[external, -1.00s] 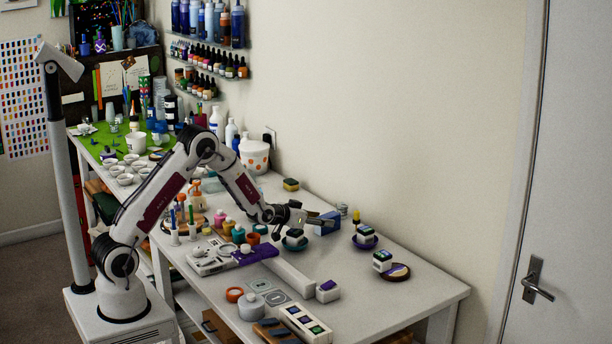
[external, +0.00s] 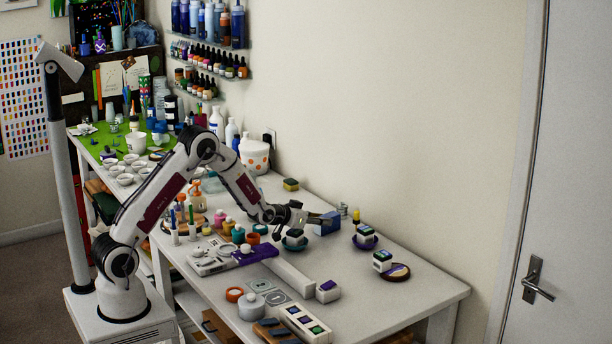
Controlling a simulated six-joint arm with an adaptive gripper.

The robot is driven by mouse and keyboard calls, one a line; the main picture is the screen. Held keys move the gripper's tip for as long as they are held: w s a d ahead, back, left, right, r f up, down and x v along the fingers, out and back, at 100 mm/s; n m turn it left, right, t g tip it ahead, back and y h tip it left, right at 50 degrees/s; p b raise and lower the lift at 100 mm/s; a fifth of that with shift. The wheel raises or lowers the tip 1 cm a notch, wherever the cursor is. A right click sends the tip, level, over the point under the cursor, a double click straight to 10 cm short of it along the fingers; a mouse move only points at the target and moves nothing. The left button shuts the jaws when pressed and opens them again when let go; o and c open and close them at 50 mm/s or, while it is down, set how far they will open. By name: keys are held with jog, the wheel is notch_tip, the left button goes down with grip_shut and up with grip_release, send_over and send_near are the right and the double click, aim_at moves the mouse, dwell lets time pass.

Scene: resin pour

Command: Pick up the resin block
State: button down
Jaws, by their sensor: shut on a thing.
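My gripper (external: 312,218) is over the back of the white table, pointing right, above a teal dish (external: 295,243). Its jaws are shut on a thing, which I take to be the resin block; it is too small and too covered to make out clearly. A blue block-like thing (external: 329,224) shows right at the fingertips; I cannot tell whether it is in the jaws or behind them. Similar small blocks with white sides sit apart from my gripper: one on a purple dish (external: 366,235), one by a brown round coaster (external: 382,261), and one on the bare table (external: 327,292).
A yellow-topped bottle (external: 356,216) stands just right of the gripper. A long white bar (external: 290,273), a purple mat (external: 256,252) and several jars (external: 238,234) lie nearer the arm. A tray of coloured squares (external: 304,322) is at the front. The table's right end is clear.

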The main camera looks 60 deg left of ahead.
jog(key=shift+r, duration=0.15)
jog(key=shift+r, duration=4.9)
